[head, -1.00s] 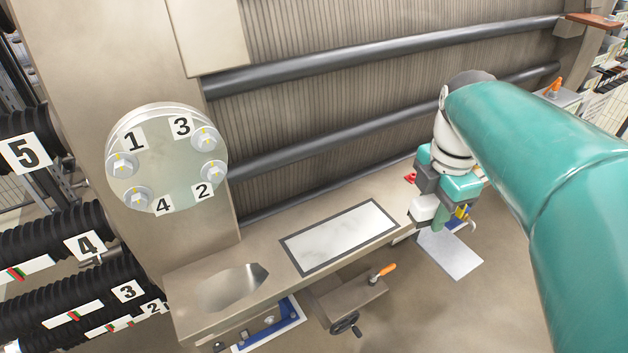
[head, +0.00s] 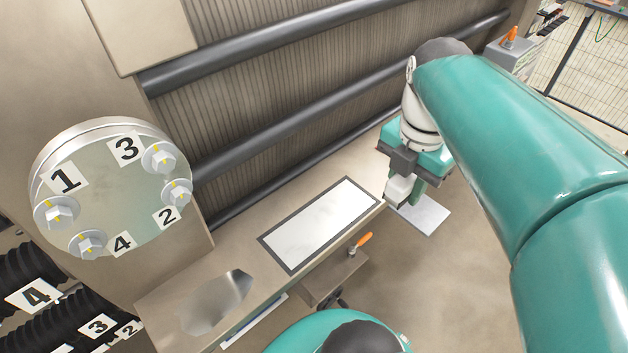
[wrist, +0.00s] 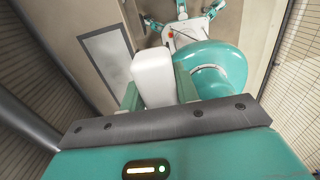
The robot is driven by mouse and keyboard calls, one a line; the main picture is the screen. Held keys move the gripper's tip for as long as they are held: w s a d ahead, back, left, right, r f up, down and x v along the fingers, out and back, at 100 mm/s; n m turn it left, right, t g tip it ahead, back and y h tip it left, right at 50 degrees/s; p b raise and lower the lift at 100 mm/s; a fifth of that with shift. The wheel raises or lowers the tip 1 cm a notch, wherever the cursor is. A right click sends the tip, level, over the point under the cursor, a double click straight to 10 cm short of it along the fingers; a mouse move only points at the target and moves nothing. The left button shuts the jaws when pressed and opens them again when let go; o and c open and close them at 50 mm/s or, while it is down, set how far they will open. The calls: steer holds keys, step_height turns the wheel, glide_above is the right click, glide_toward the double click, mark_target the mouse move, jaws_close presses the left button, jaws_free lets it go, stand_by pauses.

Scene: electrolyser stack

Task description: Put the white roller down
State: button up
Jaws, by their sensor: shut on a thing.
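The white roller (wrist: 152,76) shows in the wrist view as a pale, smooth, rounded block between the two green fingers. My gripper (wrist: 157,92) is shut on it. In the head view my gripper (head: 410,187) hangs just beyond the right end of the beige bench, with the white roller (head: 398,190) at its lower left. A white rectangular pad with a dark grey border (head: 318,225) lies on the bench top, left of the gripper. The fingers partly hide the roller, and its far end cannot be made out.
The beige bench (head: 250,258) has an oval recess (head: 217,302) at its left. An orange-handled clamp (head: 362,241) sits at its front edge. A round bolted flange (head: 110,190) stands at left. Dark horizontal rods (head: 270,135) run behind. A pale plate (head: 425,215) lies low beyond the bench end.

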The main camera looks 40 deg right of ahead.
steer(key=w+a+f, duration=0.2)
steer(key=w+f, duration=0.2)
steer(key=w, duration=0.3)
glide_above(336, 209)
steer(key=f, duration=0.5)
steer(key=shift+s, duration=0.25)
steer(key=shift+w+f, duration=0.15)
steer(key=shift+f, duration=0.75)
steer(key=shift+w+f, duration=0.1)
steer(key=shift+f, duration=0.75)
steer(key=shift+f, duration=0.15)
